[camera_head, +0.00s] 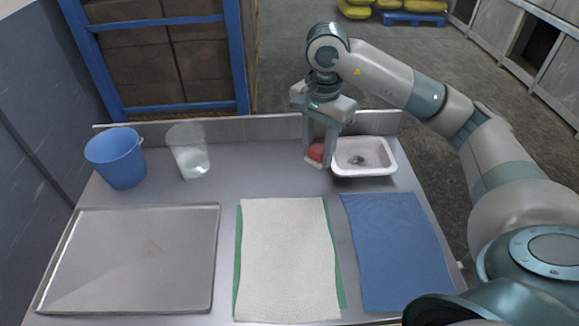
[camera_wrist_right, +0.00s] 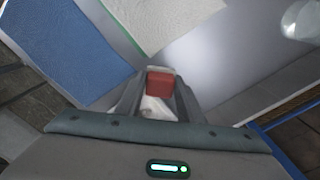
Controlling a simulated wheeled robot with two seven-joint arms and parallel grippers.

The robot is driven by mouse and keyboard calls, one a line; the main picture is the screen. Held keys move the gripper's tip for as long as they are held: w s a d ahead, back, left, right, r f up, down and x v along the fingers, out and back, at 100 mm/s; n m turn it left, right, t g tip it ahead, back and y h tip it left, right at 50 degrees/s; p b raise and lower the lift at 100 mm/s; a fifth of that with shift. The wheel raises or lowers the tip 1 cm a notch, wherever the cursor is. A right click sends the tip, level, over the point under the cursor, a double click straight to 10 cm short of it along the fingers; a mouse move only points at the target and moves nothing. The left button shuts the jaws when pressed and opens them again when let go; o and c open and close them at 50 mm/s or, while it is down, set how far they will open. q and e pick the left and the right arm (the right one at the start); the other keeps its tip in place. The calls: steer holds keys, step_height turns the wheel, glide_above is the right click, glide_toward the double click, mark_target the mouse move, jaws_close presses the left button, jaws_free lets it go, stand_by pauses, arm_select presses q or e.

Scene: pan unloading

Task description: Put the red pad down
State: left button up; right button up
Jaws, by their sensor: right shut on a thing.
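My right gripper (camera_head: 318,163) is shut on the red pad (camera_head: 316,152). It holds the pad above the back of the table, just left of the white basin (camera_head: 378,150). In the right wrist view the red pad (camera_wrist_right: 160,84) sits between the fingers of my right gripper (camera_wrist_right: 157,88), with a pale part below it. I cannot tell whether the pad touches the table. My left gripper is not in view.
A metal tray (camera_head: 90,265) lies at the front left. A white cloth (camera_head: 287,260) over a green one lies in the middle, and a blue cloth (camera_head: 397,250) at the right. A blue bucket (camera_head: 117,160) and a clear container (camera_head: 187,150) stand at the back left.

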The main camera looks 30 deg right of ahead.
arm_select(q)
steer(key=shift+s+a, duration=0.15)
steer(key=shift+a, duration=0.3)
arm_select(e)
steer(key=shift+a, duration=0.1)
steer(key=shift+w, duration=0.1)
steer(key=shift+w+a+f, duration=0.1)
steer(key=shift+w+f, duration=0.05)
steer(key=shift+w, duration=0.1)
steer(key=w+a+f+p, duration=0.1)
steer(key=w+f, duration=0.1)
steer(key=w, duration=0.1)
steer(key=w+a+f+p, duration=0.1)
steer(key=w+f+p, duration=0.1)
steer(key=w, duration=0.1)
steer(key=w+a+f+p, duration=0.1)
steer(key=w+f+p, duration=0.1)
steer(key=w, duration=0.2)
steer(key=shift+a+f, duration=0.25)
steer(key=shift+a, duration=0.1)
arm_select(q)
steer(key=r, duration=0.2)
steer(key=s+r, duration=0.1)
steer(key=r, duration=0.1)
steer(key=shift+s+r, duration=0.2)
arm_select(e)
steer(key=shift+w+f, duration=0.1)
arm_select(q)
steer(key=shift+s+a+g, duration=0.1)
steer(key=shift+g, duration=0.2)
